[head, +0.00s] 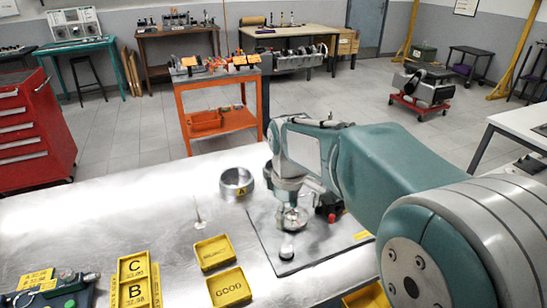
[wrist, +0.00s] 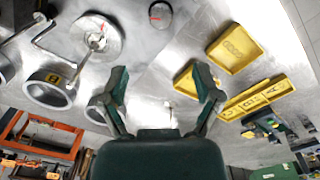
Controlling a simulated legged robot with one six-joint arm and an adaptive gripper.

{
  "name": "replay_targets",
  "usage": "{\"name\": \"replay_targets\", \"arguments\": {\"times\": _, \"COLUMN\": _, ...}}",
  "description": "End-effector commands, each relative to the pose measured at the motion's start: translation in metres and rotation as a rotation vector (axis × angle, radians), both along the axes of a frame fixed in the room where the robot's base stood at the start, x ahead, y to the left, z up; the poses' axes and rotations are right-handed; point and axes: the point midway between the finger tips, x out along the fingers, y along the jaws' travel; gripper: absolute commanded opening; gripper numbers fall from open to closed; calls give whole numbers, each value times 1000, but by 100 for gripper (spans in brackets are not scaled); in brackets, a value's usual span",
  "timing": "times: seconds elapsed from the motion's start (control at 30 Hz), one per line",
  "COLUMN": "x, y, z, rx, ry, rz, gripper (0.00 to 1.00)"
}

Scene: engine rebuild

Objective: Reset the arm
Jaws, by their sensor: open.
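My gripper (wrist: 162,92) is open, its two dark green fingers spread apart in the wrist view with nothing between them. Bare metal benchtop shows beyond and between the fingers. In the head view my arm reaches from the lower right over the bench (head: 85,222) and bends downward above a flat plate (head: 268,247). The fingers cannot be made out clearly there.
A metal ring marked A (head: 237,183) stands near the plate. An orange cart (head: 218,117) stands behind the bench.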

Motion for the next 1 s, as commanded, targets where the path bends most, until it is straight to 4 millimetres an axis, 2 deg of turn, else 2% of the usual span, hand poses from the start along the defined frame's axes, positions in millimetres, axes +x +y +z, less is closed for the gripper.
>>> {"name": "replay_targets", "arguments": {"times": 0.17, "x": -15, "y": -10, "z": 13, "rx": 8, "ry": -40, "rz": -74, "gripper": 82}}
{"name": "replay_targets", "arguments": {"times": 0.33, "x": -54, "y": -32, "z": 36, "rx": 38, "ry": -133, "rz": -268, "gripper": 82}}
{"name": "replay_targets", "arguments": {"times": 0.53, "x": -102, "y": -53, "z": 50, "rx": 88, "ry": -240, "rz": -505, "gripper": 82}}
{"name": "replay_targets", "arguments": {"times": 0.8, "x": -164, "y": -75, "z": 49, "rx": 182, "ry": -377, "rz": -813, "gripper": 82}}
{"name": "replay_targets", "arguments": {"times": 1.0, "x": -191, "y": -83, "z": 41, "rx": 238, "ry": -440, "rz": -963, "gripper": 82}}
